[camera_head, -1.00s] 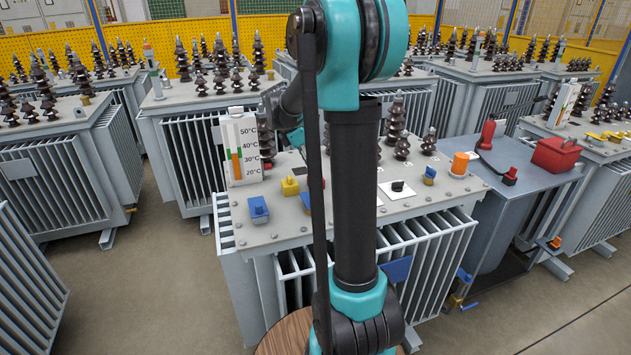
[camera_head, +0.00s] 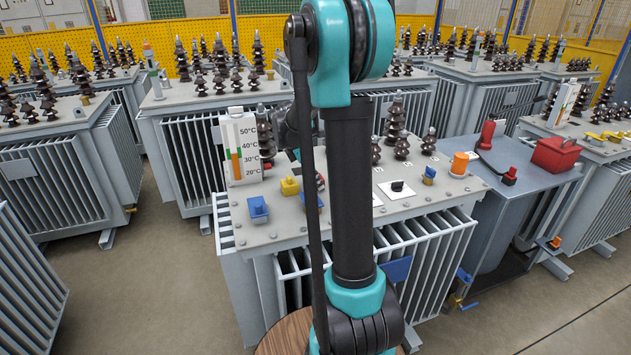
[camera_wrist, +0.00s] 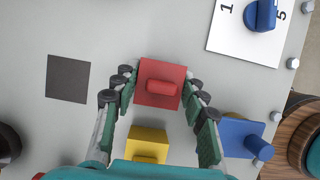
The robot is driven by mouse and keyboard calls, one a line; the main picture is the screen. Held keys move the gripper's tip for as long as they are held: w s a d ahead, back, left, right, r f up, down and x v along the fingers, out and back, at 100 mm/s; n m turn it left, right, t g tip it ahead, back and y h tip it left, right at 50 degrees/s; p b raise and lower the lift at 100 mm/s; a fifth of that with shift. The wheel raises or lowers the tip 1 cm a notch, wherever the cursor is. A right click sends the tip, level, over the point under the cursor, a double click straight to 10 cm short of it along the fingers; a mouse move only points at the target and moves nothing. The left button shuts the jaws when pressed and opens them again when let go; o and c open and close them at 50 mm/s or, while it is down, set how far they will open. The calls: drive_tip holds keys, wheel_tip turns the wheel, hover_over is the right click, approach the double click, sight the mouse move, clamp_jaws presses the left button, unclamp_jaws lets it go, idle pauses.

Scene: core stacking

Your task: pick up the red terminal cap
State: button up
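The red terminal cap (camera_wrist: 162,83) is a square red piece with a raised grip bar on the grey transformer lid (camera_wrist: 110,40). In the wrist view it lies between the fingertips of my gripper (camera_wrist: 160,88). The fingers are spread, one on each side of the cap, and no firm contact shows. I cannot tell how high the fingertips are above the lid. In the head view my arm hides most of the gripper and the cap.
A yellow cap (camera_wrist: 147,143) and a blue cap (camera_wrist: 243,137) are close to the red one. A white plate with a blue knob (camera_wrist: 262,14) is at the upper right. Tall brown insulators (camera_head: 395,119) and a thermometer (camera_head: 241,147) stand on the lid.

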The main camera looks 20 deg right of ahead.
drive_tip(key=c, duration=0.5)
drive_tip(key=shift+o, duration=0.2)
